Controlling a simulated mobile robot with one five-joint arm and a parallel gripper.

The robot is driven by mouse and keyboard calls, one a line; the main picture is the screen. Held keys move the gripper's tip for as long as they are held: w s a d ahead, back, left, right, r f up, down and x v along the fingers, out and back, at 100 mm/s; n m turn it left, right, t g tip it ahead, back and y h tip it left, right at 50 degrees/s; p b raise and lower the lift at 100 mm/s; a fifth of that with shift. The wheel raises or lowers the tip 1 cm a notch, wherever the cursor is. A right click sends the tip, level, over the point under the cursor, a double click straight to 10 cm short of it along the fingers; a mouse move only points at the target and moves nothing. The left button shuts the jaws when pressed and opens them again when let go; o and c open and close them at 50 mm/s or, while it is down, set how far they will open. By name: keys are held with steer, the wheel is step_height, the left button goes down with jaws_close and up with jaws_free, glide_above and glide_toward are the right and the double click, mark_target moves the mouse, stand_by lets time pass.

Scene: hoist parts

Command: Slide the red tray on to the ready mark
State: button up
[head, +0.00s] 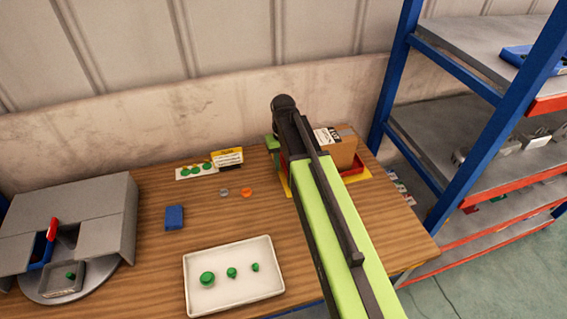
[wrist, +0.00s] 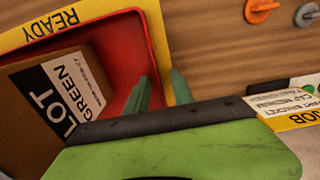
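The red tray (wrist: 120,45) holds a cardboard box (wrist: 35,95) labelled "LOT GREEN". In the wrist view it lies within the yellow mark (wrist: 155,30) lettered "READY", with yellow showing along two sides. My gripper (wrist: 160,76) is at the tray's right wall in that view, its two green fingers apart, one on each side of the wall. I see a gap between them; contact with the wall is not clear. In the head view my arm hides most of the tray (head: 354,167) and part of the mark (head: 285,184); the box (head: 342,150) shows beside the arm.
A white tray (head: 234,296) with green knobs stands at the table's front. A blue block (head: 174,217), grey and orange knobs (head: 247,192) and a yellow job card (head: 227,156) lie left of my arm. A grey housing (head: 85,215) stands left, a blue shelf rack (head: 400,70) right.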

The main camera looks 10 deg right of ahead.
step_height(320, 180, up, 8)
steer(key=p, duration=0.7)
steer(key=shift+f, duration=0.15)
